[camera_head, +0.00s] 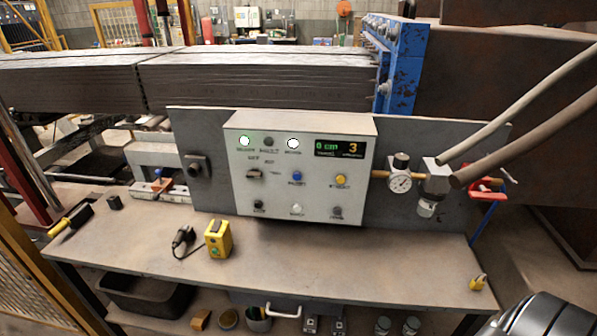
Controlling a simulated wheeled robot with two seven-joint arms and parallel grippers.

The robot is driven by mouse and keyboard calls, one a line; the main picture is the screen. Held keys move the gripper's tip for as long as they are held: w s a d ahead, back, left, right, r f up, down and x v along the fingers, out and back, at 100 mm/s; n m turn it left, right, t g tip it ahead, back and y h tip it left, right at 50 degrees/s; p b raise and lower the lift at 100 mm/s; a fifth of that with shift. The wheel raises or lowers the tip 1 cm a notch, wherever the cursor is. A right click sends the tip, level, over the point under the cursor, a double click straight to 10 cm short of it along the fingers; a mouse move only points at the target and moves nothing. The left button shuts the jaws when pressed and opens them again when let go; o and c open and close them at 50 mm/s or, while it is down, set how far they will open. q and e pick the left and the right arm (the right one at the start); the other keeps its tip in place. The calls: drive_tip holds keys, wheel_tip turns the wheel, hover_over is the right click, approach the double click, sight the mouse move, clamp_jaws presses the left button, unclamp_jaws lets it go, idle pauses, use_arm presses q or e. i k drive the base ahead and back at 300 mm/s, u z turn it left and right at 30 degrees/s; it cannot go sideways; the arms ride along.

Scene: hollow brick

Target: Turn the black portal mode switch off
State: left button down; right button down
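A grey control box (299,172) stands upright at the back of the workbench. On its left side is a dark switch (254,174) with a light part on it; small labels above it look like "OFF" and "AUT", but they are too blurred to read surely. Which way the switch points is too small to tell. A blue button (297,176) and a yellow button (341,180) sit to its right. Two lamps glow above, the left one greenish (245,141) and one white (293,143). A display (341,149) reads "0 cm" and "3". Neither gripper is in view.
A yellow box with a green button (218,239) and a black plug (184,240) lie on the bench (350,255) before the control box. A pressure gauge (400,178) and pipes stand right of it. A black knob (194,169) is at left. The bench front is mostly clear.

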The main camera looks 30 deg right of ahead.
sight(255, 173)
drive_tip(key=z, duration=3.8)
drive_tip(key=k, duration=0.85)
drive_tip(key=u, duration=1.3)
